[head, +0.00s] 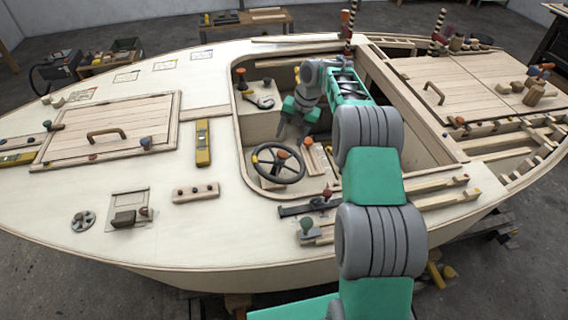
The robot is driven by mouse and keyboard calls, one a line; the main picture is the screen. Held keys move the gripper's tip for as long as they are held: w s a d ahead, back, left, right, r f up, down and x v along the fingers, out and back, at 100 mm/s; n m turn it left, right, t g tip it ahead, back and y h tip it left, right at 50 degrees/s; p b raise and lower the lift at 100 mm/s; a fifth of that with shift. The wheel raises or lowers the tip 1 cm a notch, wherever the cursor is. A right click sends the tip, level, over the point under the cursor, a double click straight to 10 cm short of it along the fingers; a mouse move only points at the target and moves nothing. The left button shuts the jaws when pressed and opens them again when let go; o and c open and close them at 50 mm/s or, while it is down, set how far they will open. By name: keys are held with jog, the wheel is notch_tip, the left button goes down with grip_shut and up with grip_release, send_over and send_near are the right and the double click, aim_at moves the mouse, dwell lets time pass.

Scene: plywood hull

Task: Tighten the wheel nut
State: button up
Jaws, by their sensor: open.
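The steering wheel (257,160) has a dark rim and spokes and sits in the cockpit at the middle of the head view. A small orange-brown piece (282,154) shows near its hub; I cannot tell whether this is the wheel nut. My gripper (292,129) hangs in the cockpit just above and behind the wheel, fingers pointing down. Its fingers are spread apart, with nothing seen between them. It appears apart from the wheel. A dark, curved tool-like item (264,102) lies on the light ledge left of my gripper; its kind is unclear.
The cockpit edge (238,140) surrounds the wheel. A yellow level (202,143) and a hatch with a handle (106,134) lie on the left deck. Clamps (308,228) stand at the near edge. Slats and wooden strips (447,199) lie to the right. The left foredeck has bare room.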

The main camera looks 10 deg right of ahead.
aim_at(283, 153)
jog(key=shift+n, duration=0.5)
jog(key=p+x, duration=0.1)
jog(key=x, duration=0.6)
jog(key=shift+a+f, duration=0.1)
jog(key=shift+f, duration=0.25)
jog(key=shift+c, duration=0.5)
grip_shut()
